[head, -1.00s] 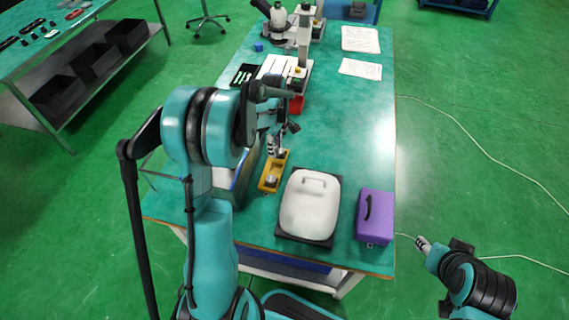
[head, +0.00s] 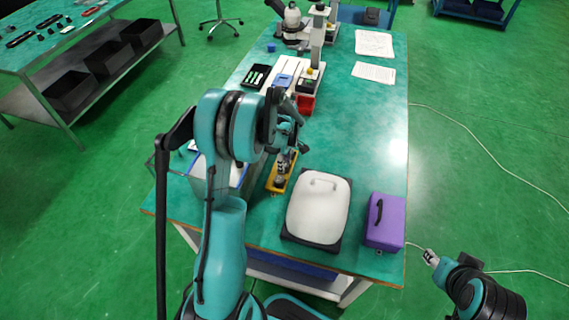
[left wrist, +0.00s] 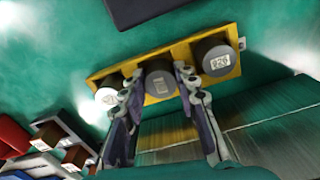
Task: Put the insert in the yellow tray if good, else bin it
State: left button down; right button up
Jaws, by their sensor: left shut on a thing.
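The yellow tray (head: 271,188) lies on the green table, left of the white-lidded box. In the left wrist view the tray (left wrist: 187,49) runs across the picture, with a dark round labelled insert (left wrist: 215,60) at its right end and a pale round piece (left wrist: 108,96) at its left end. My left gripper (left wrist: 160,100) is shut on a dark round insert (left wrist: 160,80) with a small label, at the tray's middle. I cannot tell whether this insert is seated or just above the tray. My right gripper (head: 430,257) hangs off the table's right side; its fingers are too small to read.
A red bin (head: 306,104) stands beyond the tray beside a measuring stand (head: 316,60). A white-lidded box (head: 318,212) and a purple case (head: 384,221) stand to the right. A grey open-looking box (head: 238,175) is close left. The table's right middle is clear.

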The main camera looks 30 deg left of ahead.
pick_arm(q)
jog(key=c, duration=1.1)
grip_release()
jog(key=shift+f, duration=0.15)
jog(key=shift+c, duration=0.2)
jog(key=shift+r+p, duration=0.3)
jog(key=shift+r, duration=0.25)
jog(key=s+d+r+m+t+p, duration=0.1)
jog(key=s+d+r+m+p, duration=0.1)
jog(key=r, duration=0.6)
jog(key=s+d+r+m+p, duration=0.1)
jog(key=d+r+m, duration=0.1)
jog(key=r, duration=0.7)
jog(key=s+d+r+m+t, duration=0.2)
jog(key=s+d+m+t, duration=0.1)
jog(key=s+d+m, duration=0.2)
jog(key=s+d+r+m+t, duration=0.3)
jog(key=s+d+m, duration=0.3)
jog(key=s+m, duration=0.4)
jog(key=shift+s+d, duration=0.2)
jog(key=shift+s, duration=0.25)
